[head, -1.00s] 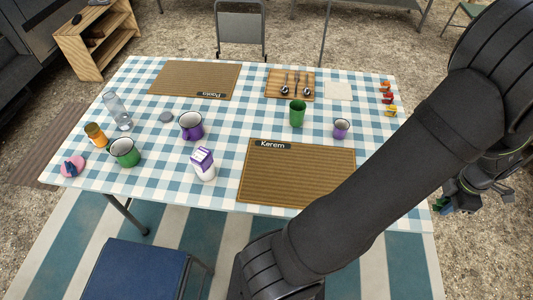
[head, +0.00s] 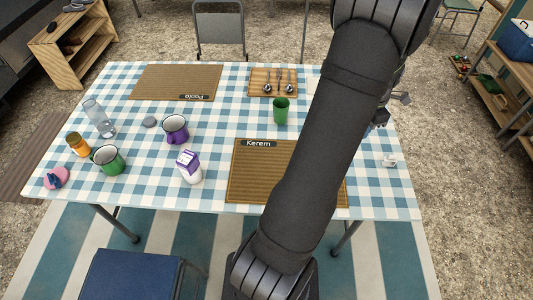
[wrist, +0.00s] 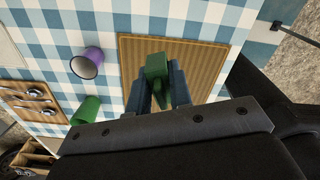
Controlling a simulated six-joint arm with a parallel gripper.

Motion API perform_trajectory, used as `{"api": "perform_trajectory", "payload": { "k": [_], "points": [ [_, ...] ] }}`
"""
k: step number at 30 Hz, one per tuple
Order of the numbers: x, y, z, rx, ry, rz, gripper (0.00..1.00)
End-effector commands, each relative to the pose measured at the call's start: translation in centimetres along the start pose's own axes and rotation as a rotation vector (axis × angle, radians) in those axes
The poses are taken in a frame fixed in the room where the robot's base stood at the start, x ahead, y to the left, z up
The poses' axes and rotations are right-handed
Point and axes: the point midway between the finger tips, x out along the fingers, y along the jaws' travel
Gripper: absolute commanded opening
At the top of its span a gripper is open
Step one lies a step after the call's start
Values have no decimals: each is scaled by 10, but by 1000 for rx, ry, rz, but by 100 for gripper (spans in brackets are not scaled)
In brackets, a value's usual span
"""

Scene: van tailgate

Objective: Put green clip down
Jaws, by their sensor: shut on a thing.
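In the wrist view my gripper (wrist: 158,88) is shut on the green clip (wrist: 155,66), which sits between the two dark fingers. The clip appears above the brown woven mat (wrist: 205,55); whether it touches the mat I cannot tell. In the head view this mat, labelled Kerem (head: 247,180), lies at the table's near side, partly behind my arm. Only a small dark part of the gripper shows there, right of my arm, and the clip cannot be made out.
A purple cup (wrist: 85,63) and a green cup (wrist: 87,109) stand beside the mat. A board with spoons (head: 259,83) lies farther back. A small white object (head: 390,161) sits near the table's right edge.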

Motion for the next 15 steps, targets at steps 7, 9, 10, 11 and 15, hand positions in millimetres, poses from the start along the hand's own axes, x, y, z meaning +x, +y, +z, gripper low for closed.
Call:
{"api": "perform_trajectory", "payload": {
  "k": [7,9,10,11,15],
  "points": [
    [0,77,-73,-176,0,0,0],
    [0,95,-95,-222,0,0,0],
    [0,103,-105,-242,1,-1,0],
    [0,110,-116,-262,1,-1,0],
    [0,140,-165,-356,1,-1,0]
  ]
}}
